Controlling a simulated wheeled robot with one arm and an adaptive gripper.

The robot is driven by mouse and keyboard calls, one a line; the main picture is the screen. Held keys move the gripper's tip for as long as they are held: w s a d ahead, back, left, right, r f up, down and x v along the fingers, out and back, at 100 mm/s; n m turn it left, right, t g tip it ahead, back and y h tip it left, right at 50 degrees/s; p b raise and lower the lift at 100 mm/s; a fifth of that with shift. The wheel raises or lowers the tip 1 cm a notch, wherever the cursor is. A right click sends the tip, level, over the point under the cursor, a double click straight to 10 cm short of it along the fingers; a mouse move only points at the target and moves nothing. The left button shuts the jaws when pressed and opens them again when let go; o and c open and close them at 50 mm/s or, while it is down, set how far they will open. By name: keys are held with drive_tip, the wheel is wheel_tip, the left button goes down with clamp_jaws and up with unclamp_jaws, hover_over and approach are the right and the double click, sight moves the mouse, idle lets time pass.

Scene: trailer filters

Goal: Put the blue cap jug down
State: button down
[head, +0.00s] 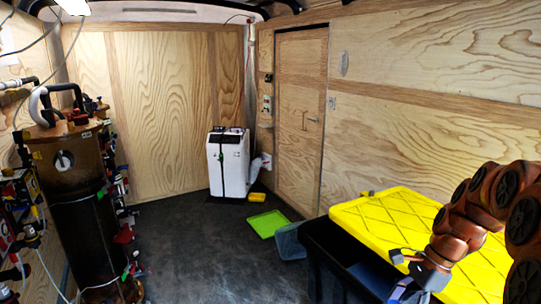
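I cannot make out a jug with a blue cap for certain in the head view. My gripper (408,272) is at the lower right, at the end of my orange-brown arm, over the front edge of a yellow lid (395,215). Its fingers are small and partly cut off by the bottom of the picture. I cannot tell whether they are open or shut, or whether they hold something. A small pale and bluish patch shows just below the gripper, too unclear to name.
The yellow lid lies on a dark bin (330,262). A green tray (267,223) and a grey-blue bin (289,241) are on the floor beyond. A white machine (228,163) stands at the back. A dark cylinder tank (85,225) with valves lines the left. The middle floor is clear.

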drive_tip(key=w+a+f+n+g+h, duration=0.3)
drive_tip(key=w+a+f+n, duration=0.7)
drive_tip(key=n, duration=0.8)
drive_tip(key=w+a+h, duration=0.2)
drive_tip(key=w, duration=0.1)
drive_tip(key=shift+w+a+g, duration=0.2)
drive_tip(key=shift+a+g, duration=0.15)
drive_tip(key=shift+g, duration=0.05)
drive_tip(key=shift+d+r, duration=0.1)
